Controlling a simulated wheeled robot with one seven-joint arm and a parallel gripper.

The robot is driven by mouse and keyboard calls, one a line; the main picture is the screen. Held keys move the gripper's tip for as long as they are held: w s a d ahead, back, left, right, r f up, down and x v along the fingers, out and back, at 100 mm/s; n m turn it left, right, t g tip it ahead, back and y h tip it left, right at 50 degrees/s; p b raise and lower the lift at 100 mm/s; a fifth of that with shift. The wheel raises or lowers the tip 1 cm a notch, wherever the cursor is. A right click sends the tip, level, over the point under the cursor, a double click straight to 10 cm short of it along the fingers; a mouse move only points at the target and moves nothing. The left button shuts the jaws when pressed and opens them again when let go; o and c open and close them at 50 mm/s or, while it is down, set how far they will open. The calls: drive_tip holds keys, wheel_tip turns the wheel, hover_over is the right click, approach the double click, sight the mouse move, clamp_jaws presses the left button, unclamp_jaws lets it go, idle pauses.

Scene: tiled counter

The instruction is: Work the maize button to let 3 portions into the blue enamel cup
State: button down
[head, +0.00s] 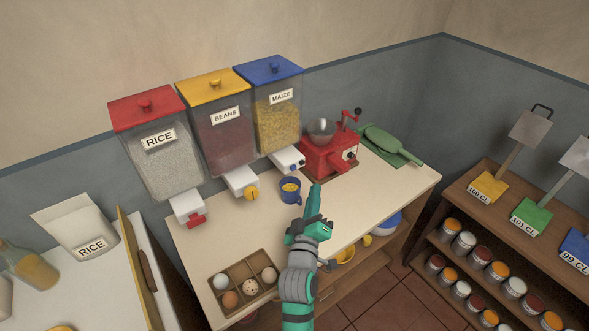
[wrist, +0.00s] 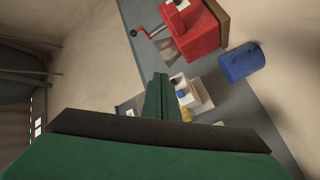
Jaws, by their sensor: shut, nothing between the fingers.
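The maize dispenser (head: 275,125) has a blue lid, a MAIZE label and yellow grain inside. Its white outlet (head: 283,155) carries a small blue button (head: 293,167), and a blue button (wrist: 181,93) on a white block also shows in the wrist view. The blue enamel cup (head: 290,196) stands upright on the counter in front of the outlet, with yellow contents visible. A blue cup (wrist: 241,63) shows at the right of the wrist view. My gripper (head: 317,188) is shut and empty, right of the cup in the head view; its green fingers (wrist: 160,80) show near the button in the wrist view.
A red grinder (head: 328,155) with a crank stands right of the maize dispenser. Rice (head: 160,165) and beans (head: 225,140) dispensers stand to its left. An egg tray (head: 243,283) lies at the front left. The counter's middle (head: 235,225) is clear.

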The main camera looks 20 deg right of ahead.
drive_tip(key=w+a, duration=0.2)
drive_tip(key=w, duration=0.4)
drive_tip(key=shift+w+a, duration=0.2)
drive_tip(key=shift+w, duration=0.15)
idle(1.9)
drive_tip(key=shift+w+a, duration=0.15)
drive_tip(key=shift+w, duration=0.1)
drive_tip(key=shift+w+a, duration=0.2)
drive_tip(key=shift+w, duration=0.3)
idle(0.8)
drive_tip(key=shift+s, duration=0.2)
drive_tip(key=shift+s+d, duration=0.35)
drive_tip(key=shift+s, duration=0.35)
drive_tip(key=shift+s+d, duration=0.3)
drive_tip(key=shift+s, duration=0.5)
drive_tip(key=shift+s+d, duration=0.25)
drive_tip(key=shift+s, duration=0.5)
drive_tip(key=shift+s+d, duration=0.3)
drive_tip(key=shift+s, duration=0.5)
